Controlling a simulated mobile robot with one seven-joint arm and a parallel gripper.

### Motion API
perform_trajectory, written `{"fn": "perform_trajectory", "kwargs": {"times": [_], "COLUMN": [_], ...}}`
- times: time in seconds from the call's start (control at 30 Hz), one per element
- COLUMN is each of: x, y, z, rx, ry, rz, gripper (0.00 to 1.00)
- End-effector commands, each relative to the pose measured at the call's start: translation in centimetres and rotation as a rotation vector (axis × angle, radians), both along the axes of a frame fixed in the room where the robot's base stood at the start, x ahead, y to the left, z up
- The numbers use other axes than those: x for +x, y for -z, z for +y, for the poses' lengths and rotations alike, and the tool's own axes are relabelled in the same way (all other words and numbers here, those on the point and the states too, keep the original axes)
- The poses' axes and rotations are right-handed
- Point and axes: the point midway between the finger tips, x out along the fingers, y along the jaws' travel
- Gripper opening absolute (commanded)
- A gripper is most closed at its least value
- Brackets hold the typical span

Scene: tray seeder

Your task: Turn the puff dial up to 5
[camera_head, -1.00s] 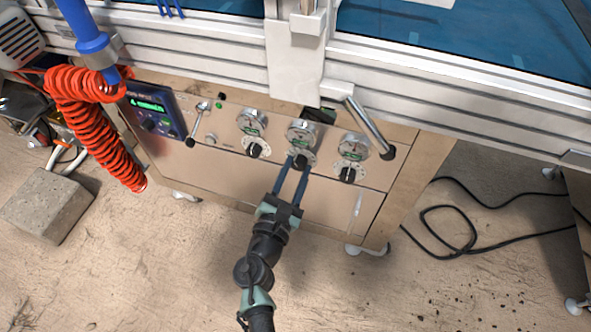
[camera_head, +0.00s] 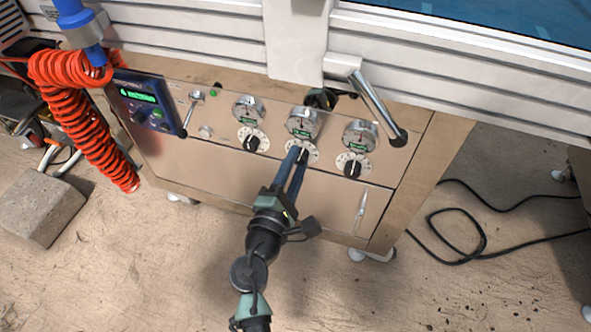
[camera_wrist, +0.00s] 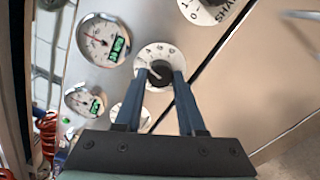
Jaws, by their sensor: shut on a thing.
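Three dials with black knobs and white numbered plates sit in a row on the tan panel. My gripper (camera_head: 299,152) is shut on the black knob of the middle dial (camera_head: 313,155). In the wrist view my gripper (camera_wrist: 164,77) has one blue finger on each side of this knob (camera_wrist: 160,74), and part of the white plate (camera_wrist: 145,60) shows around it. A pale pointer line shows on the knob, but the number it points at is not clear. The left dial (camera_head: 252,140) and right dial (camera_head: 353,165) are free. I cannot read which one is labelled puff.
A round gauge with a green display stands above each dial; the middle gauge (camera_head: 303,122) is above the held knob. A lever (camera_head: 378,108) hangs at the right. A control box (camera_head: 147,102) and red coiled hose (camera_head: 88,125) are at the left.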

Motion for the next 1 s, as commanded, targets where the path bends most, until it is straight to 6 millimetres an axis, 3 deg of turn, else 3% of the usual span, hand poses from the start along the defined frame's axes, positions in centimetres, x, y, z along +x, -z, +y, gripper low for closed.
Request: {"fn": "perform_trajectory", "kwargs": {"times": [0.6,1.0], "x": [-0.04,-0.06], "y": [0.27,0.12], "z": [0.06,0.09], "rx": [0.533,0.726], "ry": [0.0,0.0], "rz": [-0.172,-0.233], "gripper": [0.0,0.0]}}
